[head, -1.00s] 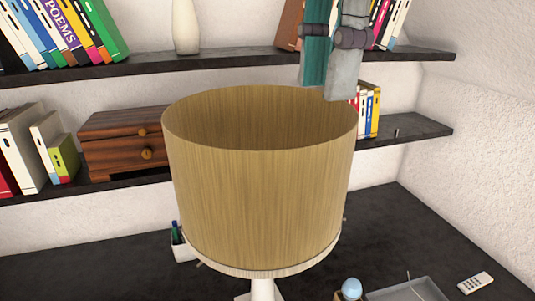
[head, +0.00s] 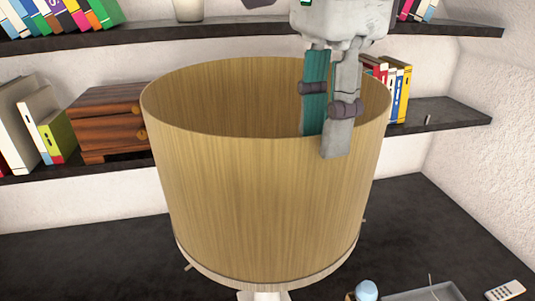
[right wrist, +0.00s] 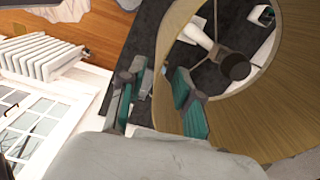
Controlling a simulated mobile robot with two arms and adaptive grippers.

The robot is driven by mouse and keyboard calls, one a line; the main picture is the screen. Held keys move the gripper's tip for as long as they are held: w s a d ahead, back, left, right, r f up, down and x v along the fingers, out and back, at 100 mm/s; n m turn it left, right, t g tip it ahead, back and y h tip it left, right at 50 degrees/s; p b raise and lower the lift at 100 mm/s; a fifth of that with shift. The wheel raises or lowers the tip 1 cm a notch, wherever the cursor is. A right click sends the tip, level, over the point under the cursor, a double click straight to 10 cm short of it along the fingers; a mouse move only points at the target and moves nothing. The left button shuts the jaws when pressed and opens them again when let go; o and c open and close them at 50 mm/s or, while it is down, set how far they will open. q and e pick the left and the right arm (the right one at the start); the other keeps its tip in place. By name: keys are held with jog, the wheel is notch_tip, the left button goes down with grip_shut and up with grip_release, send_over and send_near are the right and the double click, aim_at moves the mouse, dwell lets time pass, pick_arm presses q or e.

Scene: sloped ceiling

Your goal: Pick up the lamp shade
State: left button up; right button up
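The lamp shade (head: 260,215) is a large open-topped, wood-grained tan drum. It stands upright in the middle of the head view and fills the right side of the right wrist view (right wrist: 275,110). My right gripper (head: 325,143) comes down from above at the shade's right near rim. One finger reaches inside the shade and the other hangs outside, with the wall between them. In the right wrist view the fingers (right wrist: 158,98) are spread, with gaps beside the wall. The lamp stand's white stem (head: 263,295) shows below the shade. My left gripper is out of view.
Behind the shade, wall shelves (head: 80,43) hold books, a white vase (head: 188,9) and a wooden drawer box (head: 105,122). The dark desk (head: 90,245) carries a grey tray (head: 425,293) and a remote (head: 506,290) at the right.

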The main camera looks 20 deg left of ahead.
notch_tip(320, 180, down, 5)
jog(key=shift+r+p, duration=0.15)
jog(key=shift+p, duration=0.55)
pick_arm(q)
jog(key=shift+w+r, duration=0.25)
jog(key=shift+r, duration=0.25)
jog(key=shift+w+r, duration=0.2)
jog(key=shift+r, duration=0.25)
pick_arm(e)
grip_shut()
jog(key=shift+r, duration=0.1)
